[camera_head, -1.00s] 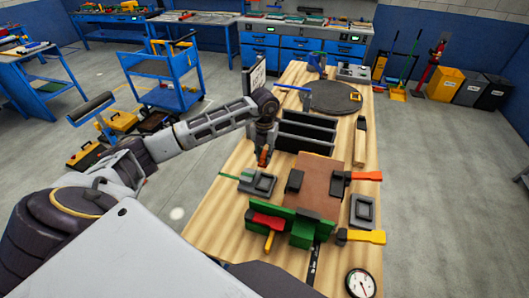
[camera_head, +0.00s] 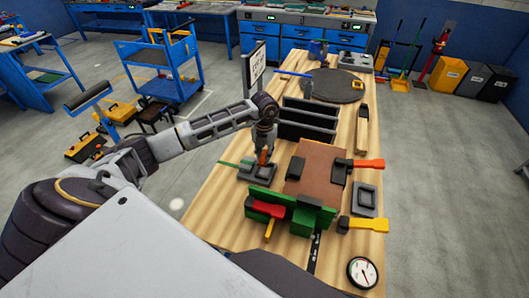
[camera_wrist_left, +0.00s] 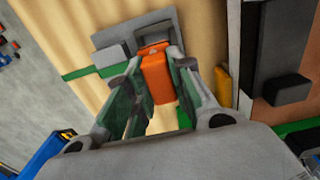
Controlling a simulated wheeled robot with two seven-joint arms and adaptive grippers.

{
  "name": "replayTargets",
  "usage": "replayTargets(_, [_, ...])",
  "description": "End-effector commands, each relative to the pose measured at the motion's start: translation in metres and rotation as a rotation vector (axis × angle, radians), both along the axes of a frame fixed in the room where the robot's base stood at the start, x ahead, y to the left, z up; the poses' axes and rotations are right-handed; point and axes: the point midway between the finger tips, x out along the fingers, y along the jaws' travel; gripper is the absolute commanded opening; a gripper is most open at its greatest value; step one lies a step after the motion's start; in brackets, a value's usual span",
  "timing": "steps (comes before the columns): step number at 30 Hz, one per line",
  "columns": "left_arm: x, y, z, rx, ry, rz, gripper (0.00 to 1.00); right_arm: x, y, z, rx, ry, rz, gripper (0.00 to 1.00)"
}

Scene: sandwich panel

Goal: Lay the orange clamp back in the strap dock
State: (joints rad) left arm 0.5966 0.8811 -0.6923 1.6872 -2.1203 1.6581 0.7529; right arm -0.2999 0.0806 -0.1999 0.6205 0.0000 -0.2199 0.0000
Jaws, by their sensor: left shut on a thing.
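My left gripper (camera_head: 264,156) is shut on the orange clamp (camera_head: 263,159), which points down over a dark grey tray-like dock (camera_head: 257,178) at the left edge of the bench. A green strap (camera_head: 230,164) runs out from the dock's left side. In the left wrist view the orange clamp (camera_wrist_left: 158,82) sits between the fingers of the left gripper (camera_wrist_left: 156,68), with the grey dock (camera_wrist_left: 112,35) just beyond. I cannot tell whether the clamp touches the dock. A similar grey dock (camera_head: 366,199) lies at the right, empty. My right gripper is not in view.
A brown panel (camera_head: 314,165) lies beside the dock, with a red-orange-handled clamp (camera_head: 368,163) at its right. Green blocks (camera_head: 300,219), a red-handled tool (camera_head: 267,209), a yellow-handled clamp (camera_head: 368,224) and a gauge (camera_head: 362,272) are nearer. A black rack (camera_head: 306,122) stands behind.

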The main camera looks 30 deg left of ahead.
Motion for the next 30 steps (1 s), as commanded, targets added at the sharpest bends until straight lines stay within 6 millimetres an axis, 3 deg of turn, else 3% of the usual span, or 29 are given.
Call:
replayTargets(18, [0.0,0.0,-0.047,0.0,-0.001,0.0,0.0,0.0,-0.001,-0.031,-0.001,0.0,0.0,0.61])
replayTargets(30, [0.0,0.0,-0.06,0.0,0.0,0.001,0.0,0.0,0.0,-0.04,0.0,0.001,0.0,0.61])
